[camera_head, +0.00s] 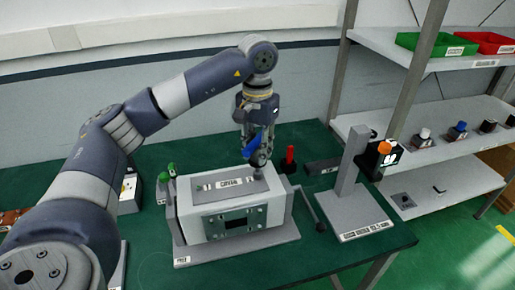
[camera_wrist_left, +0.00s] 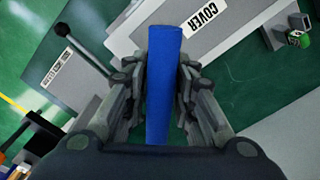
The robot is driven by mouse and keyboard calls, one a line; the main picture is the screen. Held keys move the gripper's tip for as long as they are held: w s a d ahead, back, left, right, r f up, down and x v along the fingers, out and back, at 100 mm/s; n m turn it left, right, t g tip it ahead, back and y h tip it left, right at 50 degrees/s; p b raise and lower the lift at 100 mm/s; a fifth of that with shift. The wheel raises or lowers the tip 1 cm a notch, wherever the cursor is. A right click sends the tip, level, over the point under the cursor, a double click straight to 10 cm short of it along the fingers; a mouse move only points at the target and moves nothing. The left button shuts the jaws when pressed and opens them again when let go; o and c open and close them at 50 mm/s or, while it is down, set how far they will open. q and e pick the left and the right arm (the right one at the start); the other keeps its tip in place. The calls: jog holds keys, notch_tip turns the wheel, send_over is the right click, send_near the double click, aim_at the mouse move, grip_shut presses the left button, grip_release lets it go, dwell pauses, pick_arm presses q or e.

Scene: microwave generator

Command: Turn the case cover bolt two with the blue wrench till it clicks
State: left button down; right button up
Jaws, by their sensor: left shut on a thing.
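My left gripper (camera_head: 254,128) is shut on the blue wrench (camera_head: 254,142) above the right part of the grey case. In the left wrist view the blue wrench (camera_wrist_left: 163,85) lies between the two fingers of the left gripper (camera_wrist_left: 163,100). The wrench's lower end comes down at the case cover (camera_head: 222,184), near its back right corner. A small dark bolt-like part (camera_head: 258,174) shows there; whether the wrench sits on it I cannot tell. The cover also shows in the left wrist view (camera_wrist_left: 180,22) with its label. My right gripper is not in view.
A stand (camera_head: 352,190) with an orange-topped tool (camera_head: 384,148) is right of the case. A red-handled item (camera_head: 290,158) stands behind it, and green-topped items (camera_head: 171,168) at its left. A shelf (camera_head: 455,118) with green and red bins is at right.

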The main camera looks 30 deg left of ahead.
pick_arm(q)
jog(key=m, duration=0.4)
jog(key=shift+m, duration=0.3)
jog(key=n, duration=0.4)
jog(key=shift+n, duration=0.4)
jog(key=shift+n, duration=2.3)
jog(key=n, duration=0.4)
jog(key=shift+n, duration=0.3)
